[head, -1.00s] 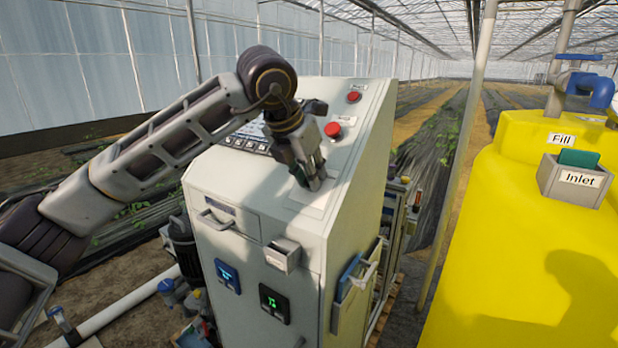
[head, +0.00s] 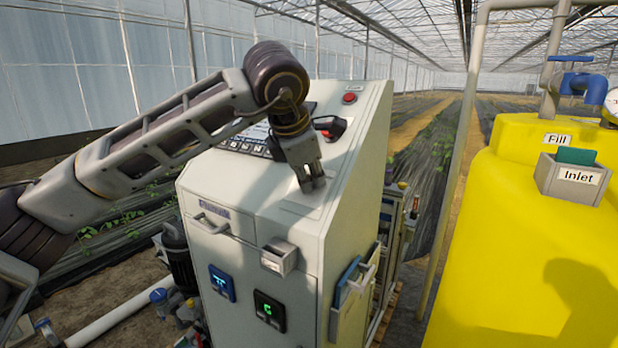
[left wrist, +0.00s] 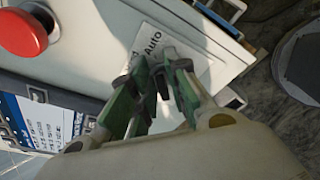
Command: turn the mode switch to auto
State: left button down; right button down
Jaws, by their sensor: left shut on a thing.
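The mode switch is a small dark knob (left wrist: 162,84) on a white label plate (left wrist: 215,68) on the sloping top of the grey cabinet. The knob's exact pointing direction is hard to tell. My right gripper is not in view.
The cabinet (head: 240,260) has a drawer, small displays and side pockets. A yellow tank (head: 540,240) stands to the right.

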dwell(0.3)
pick_arm(q)
jog(key=c, duration=1.6)
grip_release()
jog(key=shift+s+r, duration=0.1)
jog(key=shift+r, duration=0.05)
jog(key=v, duration=1.1)
jog(key=shift+s+r, duration=0.2)
jog(key=shift+s, duration=0.05)
jog(key=shift+a, duration=0.15)
